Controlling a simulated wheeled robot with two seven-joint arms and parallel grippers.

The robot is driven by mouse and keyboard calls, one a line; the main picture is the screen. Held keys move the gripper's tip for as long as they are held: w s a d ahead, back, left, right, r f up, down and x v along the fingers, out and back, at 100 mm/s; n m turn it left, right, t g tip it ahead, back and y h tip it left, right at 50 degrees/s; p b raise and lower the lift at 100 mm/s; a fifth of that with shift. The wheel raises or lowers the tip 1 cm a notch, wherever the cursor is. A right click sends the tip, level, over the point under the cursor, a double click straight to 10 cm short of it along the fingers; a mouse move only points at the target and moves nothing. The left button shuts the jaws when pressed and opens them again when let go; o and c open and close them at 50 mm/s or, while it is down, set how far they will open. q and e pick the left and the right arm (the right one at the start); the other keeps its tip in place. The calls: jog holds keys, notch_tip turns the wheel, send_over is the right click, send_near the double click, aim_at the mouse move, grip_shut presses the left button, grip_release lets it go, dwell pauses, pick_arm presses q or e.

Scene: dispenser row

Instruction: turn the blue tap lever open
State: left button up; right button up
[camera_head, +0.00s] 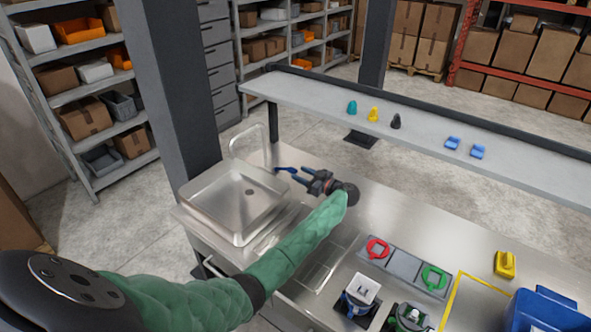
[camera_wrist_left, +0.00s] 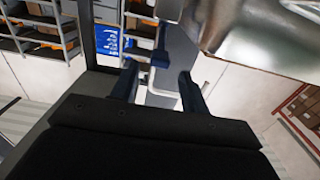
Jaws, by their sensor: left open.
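The blue tap lever (camera_head: 284,169) is a small blue handle at the right side of the steel sink. The arched steel tap (camera_head: 249,137) rises behind the sink. My left gripper (camera_head: 301,178) is open, with its dark blue fingers pointing left, just right of the lever. In the left wrist view a dark blue piece, apparently the lever (camera_wrist_left: 160,57), shows between and beyond the two fingertips of the gripper (camera_wrist_left: 158,82). I cannot tell whether a finger touches it. My right gripper is not in view.
The steel sink (camera_head: 192,193) lies left of my gripper. A raised shelf (camera_head: 300,90) with small coloured pieces runs behind the counter. A dark post (camera_head: 172,80) stands behind the sink. A grey panel with red and green rings (camera_head: 403,264) lies to the right. A blue bin (camera_head: 545,312) is at lower right.

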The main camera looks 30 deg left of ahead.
aim_at(296, 172)
pick_arm(q)
jog(key=a, duration=0.3)
jog(key=shift+w+a+f, duration=0.2)
jog(key=shift+w+a, duration=0.15)
jog(key=shift+s+a+r, duration=0.1)
jog(key=shift+a, duration=0.6)
jog(key=shift+c, duration=0.3)
grip_shut()
